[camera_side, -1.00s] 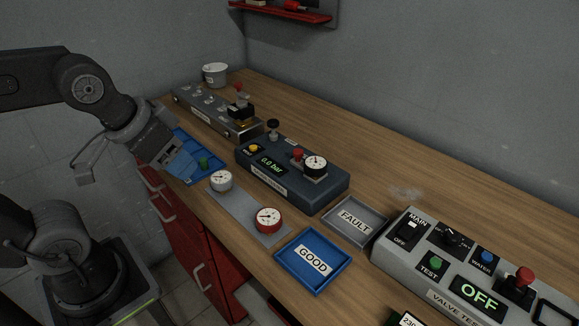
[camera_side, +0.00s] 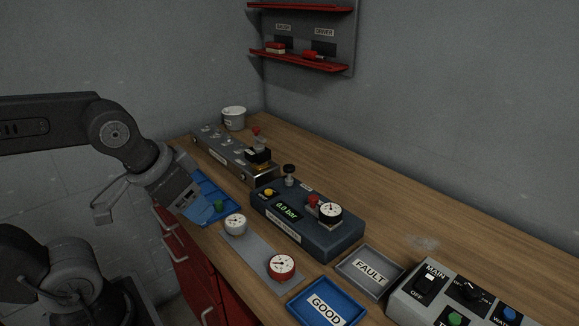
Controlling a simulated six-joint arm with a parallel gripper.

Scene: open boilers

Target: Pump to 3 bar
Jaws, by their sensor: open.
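The dark blue pump unit (camera_side: 312,236) stands on the bench in the middle of the view. Its green display (camera_side: 287,210) appears to read 0.0 bar. It has a yellow button (camera_side: 269,193), a black-knobbed pump handle (camera_side: 289,171) standing up at the back, and a red knob (camera_side: 313,201). A white-faced gauge with a black rim (camera_side: 330,210) sits on its right end. My gripper (camera_side: 202,212) is open over the blue parts tray (camera_side: 226,193), left of the pump unit and apart from it. Its fingers show only partly.
A white gauge (camera_side: 235,224) and a red gauge (camera_side: 281,266) lie on a grey strip (camera_side: 258,259). The GOOD tray (camera_side: 296,303), FAULT tray (camera_side: 350,262) and valve tester (camera_side: 408,301) are at the front right. A grey switch box (camera_side: 222,150) and white cup (camera_side: 234,118) stand behind.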

